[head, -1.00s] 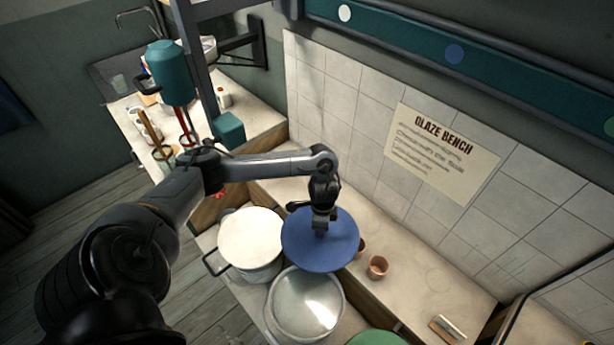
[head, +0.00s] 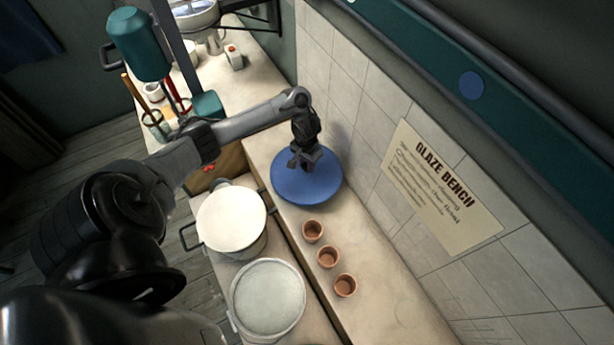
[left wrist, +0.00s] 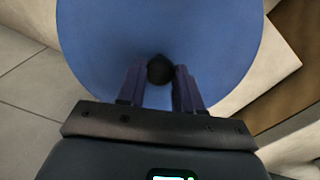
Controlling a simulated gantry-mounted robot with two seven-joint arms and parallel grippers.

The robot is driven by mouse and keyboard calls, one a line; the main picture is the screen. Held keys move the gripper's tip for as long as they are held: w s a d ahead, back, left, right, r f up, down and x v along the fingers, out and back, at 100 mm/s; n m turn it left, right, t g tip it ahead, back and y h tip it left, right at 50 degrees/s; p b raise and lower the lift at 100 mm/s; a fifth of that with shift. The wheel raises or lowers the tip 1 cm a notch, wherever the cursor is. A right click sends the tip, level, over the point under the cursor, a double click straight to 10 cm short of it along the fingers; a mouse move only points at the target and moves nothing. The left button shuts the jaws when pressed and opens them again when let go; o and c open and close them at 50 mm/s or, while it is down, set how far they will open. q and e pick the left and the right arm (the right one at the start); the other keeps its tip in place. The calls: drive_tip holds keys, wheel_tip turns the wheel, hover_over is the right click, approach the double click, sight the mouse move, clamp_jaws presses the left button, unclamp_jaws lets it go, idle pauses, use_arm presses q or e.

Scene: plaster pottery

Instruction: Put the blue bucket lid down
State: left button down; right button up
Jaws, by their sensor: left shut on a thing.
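The blue bucket lid (head: 322,184) is a round disc at the back of the bench, close to the tiled wall in the head view. It looks about level; whether it touches the bench top is hard to tell. My left gripper (head: 306,166) is above its middle, shut on the lid's knob. In the left wrist view the lid (left wrist: 200,40) fills most of the picture, with the dark round knob (left wrist: 160,70) between the two fingers (left wrist: 160,88). My right gripper is not in view.
Three small terracotta cups (head: 328,257) stand in a row on the bench in front of the lid. A bucket with a white top (head: 232,218) and an open bucket with pale contents (head: 268,300) stand on a lower surface to the left. Bare bench (head: 385,300) lies right of the cups.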

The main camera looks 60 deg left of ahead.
sight(305, 172)
use_arm(q)
drive_tip(key=f, duration=0.1)
drive_tip(key=f+b, duration=0.1)
drive_tip(key=f, duration=0.2)
drive_tip(key=shift+s+d+f+b, duration=0.1)
drive_tip(key=shift+s+f+b, duration=0.2)
drive_tip(key=shift+b, duration=0.1)
drive_tip(key=shift+w+f, duration=0.15)
drive_tip(key=shift+f, duration=0.4)
wheel_tip(305, 172, down, 3)
drive_tip(key=shift+b, duration=0.7)
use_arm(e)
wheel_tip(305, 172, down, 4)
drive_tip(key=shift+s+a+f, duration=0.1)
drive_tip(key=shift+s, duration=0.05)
use_arm(q)
drive_tip(key=shift+f, duration=0.15)
drive_tip(key=c, duration=0.8)
unclamp_jaws()
drive_tip(key=shift+o, duration=0.2)
